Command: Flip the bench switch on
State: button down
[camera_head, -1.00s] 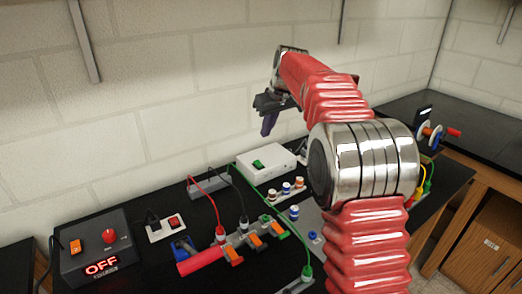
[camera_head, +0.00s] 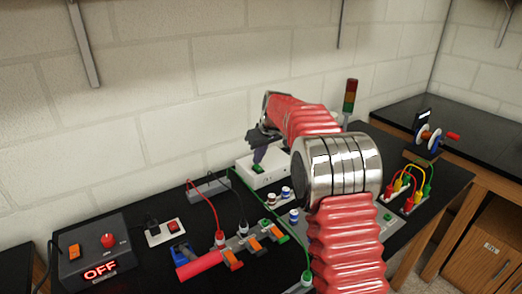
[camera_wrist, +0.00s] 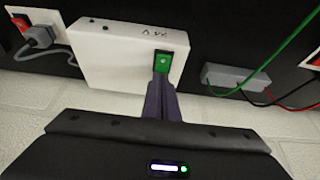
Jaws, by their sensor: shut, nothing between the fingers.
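A white box (camera_head: 270,176) with a green rocker switch (camera_head: 257,168) stands at the back of the black bench. The wrist view shows the box (camera_wrist: 115,58) and its green rocker (camera_wrist: 163,62) close up. My gripper (camera_head: 257,158) is shut and empty, with its dark purple fingers pointing down at the rocker. In the wrist view, the fingertips (camera_wrist: 161,80) overlap the near edge of the rocker. I cannot tell whether they touch it. Small marks beside the rocker are too small to read.
A black supply box (camera_head: 95,252) reads OFF in red at the left. A white outlet plate (camera_head: 166,231) has a red switch. Red, black and green cables cross the bench near my arm. A red-green signal tower (camera_head: 350,100) stands behind my arm.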

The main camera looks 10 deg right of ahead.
jog(key=shift+w+a+f, duration=0.1)
jog(key=shift+w+f, duration=0.05)
jog(key=shift+f, duration=0.45)
jog(key=shift+w+f, duration=0.1)
jog(key=shift+f, duration=0.05)
jog(key=shift+s+d, duration=0.35)
jog(key=shift+s, duration=0.45)
jog(key=shift+f, duration=0.1)
